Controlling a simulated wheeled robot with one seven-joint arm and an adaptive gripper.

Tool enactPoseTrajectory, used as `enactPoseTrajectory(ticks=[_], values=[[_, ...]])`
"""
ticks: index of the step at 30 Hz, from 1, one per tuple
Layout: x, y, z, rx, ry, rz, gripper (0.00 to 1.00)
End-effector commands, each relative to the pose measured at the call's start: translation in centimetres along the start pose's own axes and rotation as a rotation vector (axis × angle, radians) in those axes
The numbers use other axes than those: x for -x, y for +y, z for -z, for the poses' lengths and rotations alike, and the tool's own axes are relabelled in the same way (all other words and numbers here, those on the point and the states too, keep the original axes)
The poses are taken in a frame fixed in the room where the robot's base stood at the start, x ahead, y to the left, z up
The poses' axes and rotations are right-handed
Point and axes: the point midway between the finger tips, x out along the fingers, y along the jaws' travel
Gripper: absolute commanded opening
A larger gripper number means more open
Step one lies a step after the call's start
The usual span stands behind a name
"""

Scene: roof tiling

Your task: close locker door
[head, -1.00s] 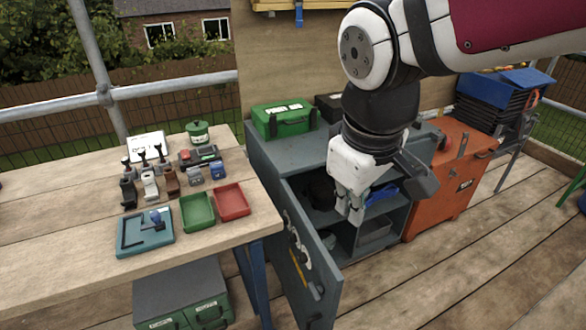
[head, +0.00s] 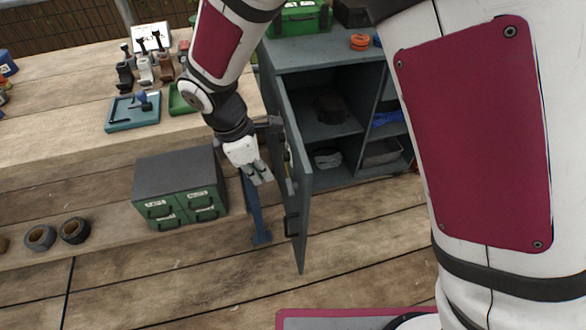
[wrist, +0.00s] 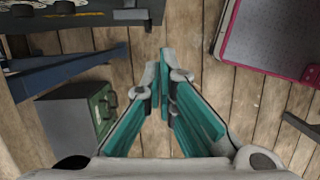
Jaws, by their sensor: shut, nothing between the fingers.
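The grey locker (head: 340,60) stands at the back with its compartments in view. Its door (head: 296,180) is open and juts out toward me, seen nearly edge-on in the head view. My gripper (head: 263,177) is shut and empty, to the left of the door on its outer side, pointing down. Whether it touches the door cannot be told. In the wrist view the fingers of my gripper (wrist: 163,75) come together over the plank floor, and a dark panel with round items (wrist: 75,18) at the top left looks like the door.
A wooden workbench (head: 60,150) with trays and tools stands at the left, close to my arm. A grey drawer box (head: 178,170) sits on its lower shelf, beside a blue bench leg (head: 256,215). The plank floor (head: 370,235) before the locker is clear.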

Motion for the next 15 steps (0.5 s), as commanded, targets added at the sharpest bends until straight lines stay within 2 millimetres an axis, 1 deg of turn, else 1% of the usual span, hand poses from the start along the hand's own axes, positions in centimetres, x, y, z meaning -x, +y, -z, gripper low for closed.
enactPoseTrajectory(ticks=[5, 15], values=[[-1.9, 0.0, 0.0, 0.002, -0.002, 0.003, 0.0], [-8.4, -0.1, 0.0, 0.0, -0.003, 0.004, 0.0]])
